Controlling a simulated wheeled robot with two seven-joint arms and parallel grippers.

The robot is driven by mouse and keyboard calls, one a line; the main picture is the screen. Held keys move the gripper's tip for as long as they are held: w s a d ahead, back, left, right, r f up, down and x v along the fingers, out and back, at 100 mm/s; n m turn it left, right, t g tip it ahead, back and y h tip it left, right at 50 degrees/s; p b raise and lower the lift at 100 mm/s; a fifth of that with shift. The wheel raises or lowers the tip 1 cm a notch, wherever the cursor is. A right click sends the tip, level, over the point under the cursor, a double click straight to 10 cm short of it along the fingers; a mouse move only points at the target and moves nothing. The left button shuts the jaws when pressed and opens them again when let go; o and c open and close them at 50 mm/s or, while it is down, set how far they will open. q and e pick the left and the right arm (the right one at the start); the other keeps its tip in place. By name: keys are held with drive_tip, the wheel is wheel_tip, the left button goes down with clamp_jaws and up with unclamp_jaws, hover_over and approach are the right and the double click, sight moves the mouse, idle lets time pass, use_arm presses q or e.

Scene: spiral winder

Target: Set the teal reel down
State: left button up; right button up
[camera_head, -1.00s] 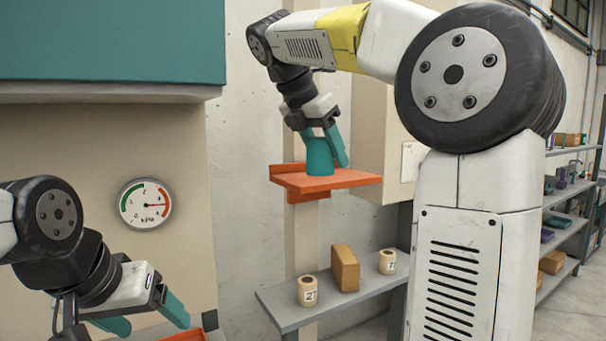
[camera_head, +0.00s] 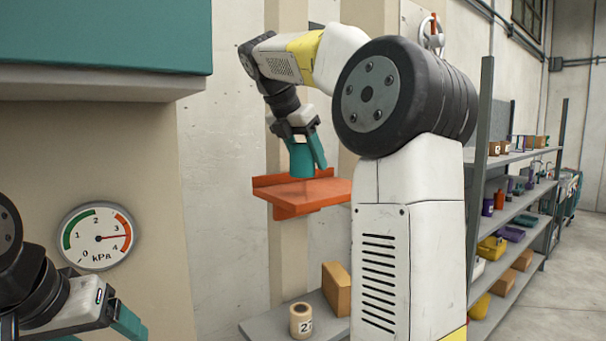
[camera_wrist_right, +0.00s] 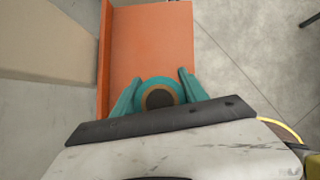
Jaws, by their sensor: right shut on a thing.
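The teal reel (camera_head: 301,160) is between the fingers of my right gripper (camera_head: 306,158), which is shut on it. In the head view the reel hangs over the orange shelf (camera_head: 318,194), its lower end near the back of the shelf top. I cannot tell whether it touches. In the right wrist view the reel (camera_wrist_right: 159,94) shows end-on, with a brown ring and dark centre, between both teal fingers. The orange shelf (camera_wrist_right: 150,45) lies behind it. My left gripper (camera_head: 105,328) is at the bottom left, cut by the frame edge, its teal fingers apart with nothing seen between them.
A grey lower shelf (camera_head: 262,328) holds a cream roll (camera_head: 301,320) and a cardboard box (camera_head: 337,287). A pressure gauge (camera_head: 97,236) is on the left panel. Storage racks (camera_head: 520,205) with boxes and bins stand at the right. Floor is free beyond them.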

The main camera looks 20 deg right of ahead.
drive_tip(key=w+d, duration=0.4)
drive_tip(key=d, duration=0.1)
drive_tip(key=shift+w+d+f, duration=0.2)
drive_tip(key=shift+f, duration=0.15)
drive_tip(key=shift+w+d+f, duration=0.15)
drive_tip(key=shift+d+f, duration=0.1)
drive_tip(key=shift+f, duration=0.65)
drive_tip(key=shift+w+d+f, duration=0.15)
drive_tip(key=shift+d+f, duration=0.05)
drive_tip(key=shift+f, duration=0.65)
drive_tip(key=o, duration=1.4)
drive_tip(key=shift+f, duration=0.1)
drive_tip(key=shift+o, duration=0.2)
drive_tip(key=v, duration=1.2)
